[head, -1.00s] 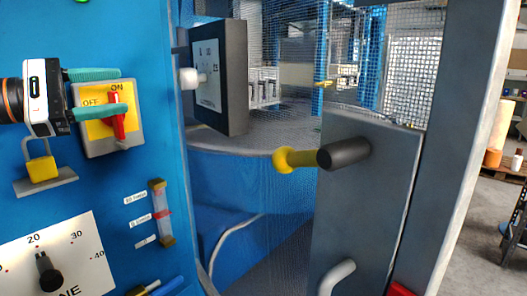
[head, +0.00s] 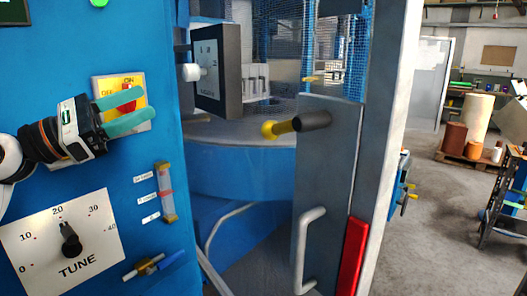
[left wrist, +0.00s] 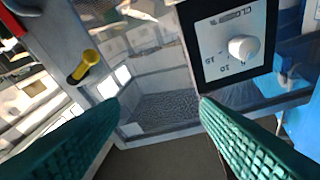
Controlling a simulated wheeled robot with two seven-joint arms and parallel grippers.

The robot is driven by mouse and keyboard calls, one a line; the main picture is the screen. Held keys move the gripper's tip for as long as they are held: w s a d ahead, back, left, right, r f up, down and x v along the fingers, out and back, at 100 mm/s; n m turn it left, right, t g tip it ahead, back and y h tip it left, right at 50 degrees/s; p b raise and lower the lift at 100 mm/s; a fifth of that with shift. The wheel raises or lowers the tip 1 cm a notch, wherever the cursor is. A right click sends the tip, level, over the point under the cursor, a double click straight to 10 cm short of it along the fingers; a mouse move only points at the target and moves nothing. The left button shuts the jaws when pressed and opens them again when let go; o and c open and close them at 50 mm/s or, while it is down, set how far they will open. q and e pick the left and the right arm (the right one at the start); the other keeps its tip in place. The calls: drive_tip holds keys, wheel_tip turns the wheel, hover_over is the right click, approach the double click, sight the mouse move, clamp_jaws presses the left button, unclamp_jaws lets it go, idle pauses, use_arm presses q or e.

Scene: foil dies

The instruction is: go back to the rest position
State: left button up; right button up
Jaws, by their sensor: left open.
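My left gripper (head: 148,101) is at the left of the head view, open with nothing between its two teal fingers. It overlaps the yellow ON/OFF plate (head: 140,84) and its red switch handle (head: 126,105) on the blue panel (head: 60,170). The fingers hide part of the handle. In the left wrist view my left gripper (left wrist: 157,103) faces a see-through enclosure, with a white-knobbed dial (left wrist: 243,48) and a yellow knob (left wrist: 88,62) ahead, both apart from the fingers. My right gripper does not show.
A dark box with a white knob (head: 192,72) juts out right of the blue panel. A grey door with a yellow-tipped black handle (head: 296,123) stands in the middle. The TUNE dial (head: 70,240) is below my left arm. Open floor (head: 440,235) lies at right.

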use_arm(q)
wheel_tip(320, 180, down, 20)
drive_tip(key=w+a+f+n+t+y, duration=0.15)
drive_tip(key=n+t+y, duration=1.25)
drive_tip(key=n, duration=1.8)
drive_tip(key=s+a+f+n+g+y, duration=0.1)
drive_tip(key=s+f+n+g+y, duration=0.25)
drive_tip(key=f+n, duration=0.35)
drive_tip(key=s+a+f+n+g+y, duration=0.1)
drive_tip(key=s+f+n+g+y, duration=0.25)
drive_tip(key=f, duration=0.65)
drive_tip(key=s+d+f+n+g+h, duration=0.15)
drive_tip(key=s+f+n+g, duration=0.25)
drive_tip(key=s+f+g, duration=0.45)
drive_tip(key=s+d+f+n+g+h, duration=0.15)
drive_tip(key=s+f+n+g, duration=0.3)
drive_tip(key=s+f, duration=0.7)
drive_tip(key=s+d+f+g, duration=0.1)
drive_tip(key=s+f, duration=0.1)
drive_tip(key=f, duration=1.1)
drive_tip(key=s+f+g, duration=0.1)
drive_tip(key=s+f, duration=0.2)
drive_tip(key=f, duration=1)
drive_tip(key=s+a+f+m+g, duration=0.1)
drive_tip(key=s+a+f, duration=0.1)
drive_tip(key=s+f, duration=1.2)
drive_tip(key=shift+s+a+y, duration=0.3)
drive_tip(key=shift+s+a, duration=0.1)
drive_tip(key=shift+s, duration=0.35)
